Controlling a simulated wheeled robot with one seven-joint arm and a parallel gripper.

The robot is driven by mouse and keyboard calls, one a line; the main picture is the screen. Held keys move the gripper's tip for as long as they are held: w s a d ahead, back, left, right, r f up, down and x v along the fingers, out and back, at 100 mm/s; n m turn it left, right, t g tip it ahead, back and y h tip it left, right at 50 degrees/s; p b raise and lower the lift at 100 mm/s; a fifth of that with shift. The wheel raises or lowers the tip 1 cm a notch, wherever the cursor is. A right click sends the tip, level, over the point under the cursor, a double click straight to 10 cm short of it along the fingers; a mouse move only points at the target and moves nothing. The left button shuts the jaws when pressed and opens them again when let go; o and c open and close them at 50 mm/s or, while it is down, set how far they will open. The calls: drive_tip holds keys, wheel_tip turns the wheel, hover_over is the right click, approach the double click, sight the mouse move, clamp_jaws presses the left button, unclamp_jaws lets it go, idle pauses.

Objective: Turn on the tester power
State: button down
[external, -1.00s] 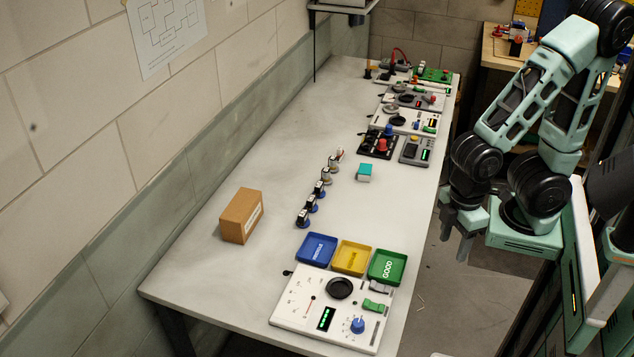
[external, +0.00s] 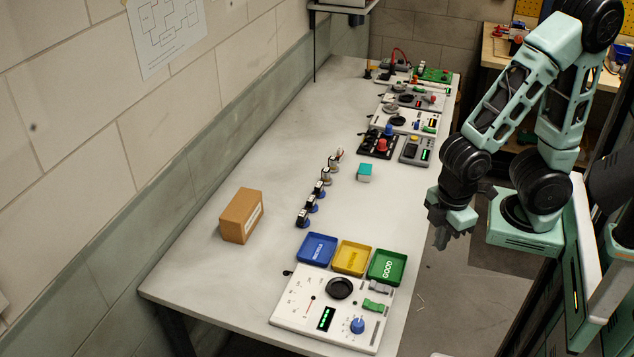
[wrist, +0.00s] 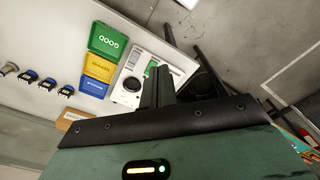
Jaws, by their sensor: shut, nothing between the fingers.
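The tester is a white panel (external: 292,318) at the near end of the bench. It has a round black socket (external: 339,288), a lit green display (external: 326,318), a blue knob (external: 357,325), a green rocker-like part (external: 373,305) and a grey one (external: 380,287). My gripper (external: 440,240) is shut and empty, off the bench's right edge, above and beyond the tester. In the wrist view the fingers (wrist: 158,85) cover part of the tester (wrist: 132,78). I cannot tell which control is the power switch.
Blue (external: 316,250), yellow (external: 352,258) and green (external: 386,268) trays border the tester's far side. Other devices (external: 405,121) fill the far end. The bench's middle is mostly clear.

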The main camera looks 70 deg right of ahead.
drive_tip(key=w+f+n+y+p, duration=0.3)
drive_tip(key=w+f+n+p, duration=0.2)
drive_tip(key=w+n, duration=0.4)
drive_tip(key=w+f, duration=0.1)
drive_tip(key=w, duration=0.2)
drive_tip(key=shift+w+a+f, duration=0.2)
drive_tip(key=b, duration=0.4)
approach(366, 303)
drive_tip(key=x, duration=0.5)
drive_tip(key=shift+s+a, duration=0.2)
drive_tip(key=shift+s, duration=0.05)
drive_tip(key=shift+w+f, duration=0.2)
drive_tip(key=shift+f, duration=0.55)
